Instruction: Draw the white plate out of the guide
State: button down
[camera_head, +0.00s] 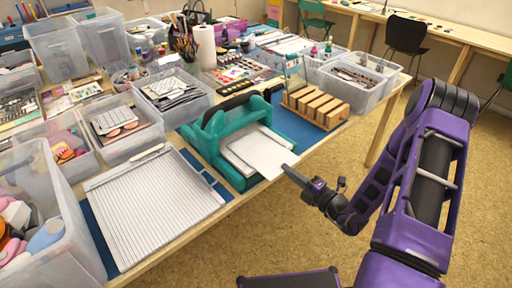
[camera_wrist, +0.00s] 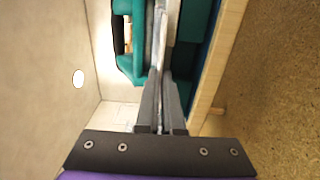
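The white plate (camera_head: 262,154) is a flat thin sheet lying in the teal guide (camera_head: 212,128). Its near end sticks out past the guide's front, towards the table edge. My gripper (camera_head: 290,173) is at the plate's near right edge. In the wrist view, my gripper's two dark fingers (camera_wrist: 162,88) are close together, with the plate's thin pale edge (camera_wrist: 160,45) running between them. The guide (camera_wrist: 130,68) shows there beyond the fingertips. The plate's far part is hidden under the guide's frame.
A white ridged board (camera_head: 150,205) lies left of the guide. A wooden block rack (camera_head: 315,106) stands to its right on a blue mat (camera_head: 296,127). Clear bins (camera_head: 172,98) crowd the table's left and back. The floor (camera_head: 290,225) in front is free.

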jog(key=p+v, duration=0.1)
jog(key=v, duration=0.8)
jog(key=shift+s+d, duration=0.15)
jog(key=shift+s, duration=0.05)
dwell(0.8)
notch_tip(320, 180, up, 4)
jog(key=p, duration=0.4)
dwell(0.4)
jog(key=shift+r, duration=0.1)
